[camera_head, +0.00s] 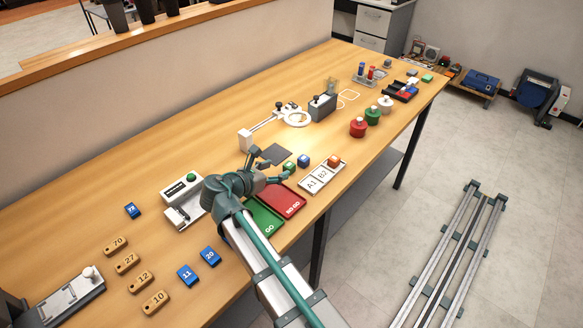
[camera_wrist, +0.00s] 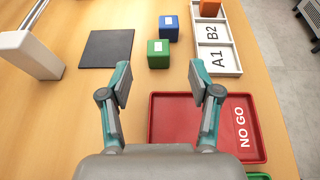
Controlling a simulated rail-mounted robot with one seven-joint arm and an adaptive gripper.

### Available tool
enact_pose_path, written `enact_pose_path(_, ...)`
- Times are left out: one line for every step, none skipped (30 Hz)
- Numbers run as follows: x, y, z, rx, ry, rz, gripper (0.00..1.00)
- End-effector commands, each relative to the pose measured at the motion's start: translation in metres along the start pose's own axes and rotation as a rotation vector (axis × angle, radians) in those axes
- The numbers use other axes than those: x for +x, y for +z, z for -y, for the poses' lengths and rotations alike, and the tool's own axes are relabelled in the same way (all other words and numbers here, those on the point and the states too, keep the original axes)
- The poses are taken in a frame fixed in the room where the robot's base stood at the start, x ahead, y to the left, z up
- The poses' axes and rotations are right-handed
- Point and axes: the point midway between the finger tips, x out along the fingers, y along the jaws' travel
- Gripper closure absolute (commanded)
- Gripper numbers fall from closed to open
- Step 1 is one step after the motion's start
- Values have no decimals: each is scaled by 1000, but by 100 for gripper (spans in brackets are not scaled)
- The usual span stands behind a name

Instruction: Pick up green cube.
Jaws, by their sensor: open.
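The green cube (camera_wrist: 158,54) stands on the wooden table ahead of my gripper (camera_wrist: 160,85) in the wrist view. It has a small pale label on its top. My gripper is open and empty, with the cube a little beyond its fingertips and roughly midway between them. In the head view the green cube (camera_head: 289,167) shows just beyond my gripper (camera_head: 271,166), close to its fingers and partly covered by them. I cannot tell the gripper's exact height above the table.
A blue cube (camera_wrist: 169,27) stands just behind the green one. A dark square pad (camera_wrist: 107,48) lies to the left. The labelled white tray (camera_wrist: 230,66) is to the right, holding an orange cube (camera_wrist: 209,8). The red NO GO tray (camera_wrist: 178,111) lies below the right finger.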

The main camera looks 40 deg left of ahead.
Motion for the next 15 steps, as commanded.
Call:
enact_pose_path(9, 1, 0, 0, -3, -1, 38)
enact_pose_path(14, 2, 0, 0, -4, -1, 38)
enact_pose_path(19, 1, 0, 0, -3, -1, 38)
enact_pose_path(23, 1, 0, 0, -3, -1, 38)
enact_pose_path(26, 1, 0, 0, -3, -1, 38)
enact_pose_path(30, 0, 0, 0, -2, -1, 38)
enact_pose_path(32, 0, 0, 0, -2, -1, 38)
enact_pose_path(33, 0, 0, 0, -2, -1, 38)
enact_pose_path(35, 0, 0, 1, -1, -1, 38)
enact_pose_path(36, 0, 0, 1, -1, -1, 38)
enact_pose_path(38, 1, 0, 1, -1, -1, 38)
enact_pose_path(41, 1, -1, 1, -2, -1, 38)
enact_pose_path(44, 1, -1, 1, -2, -1, 38)
enact_pose_path(47, 1, -2, 1, -3, -1, 38)
enact_pose_path(52, 0, -2, 1, -3, -2, 38)
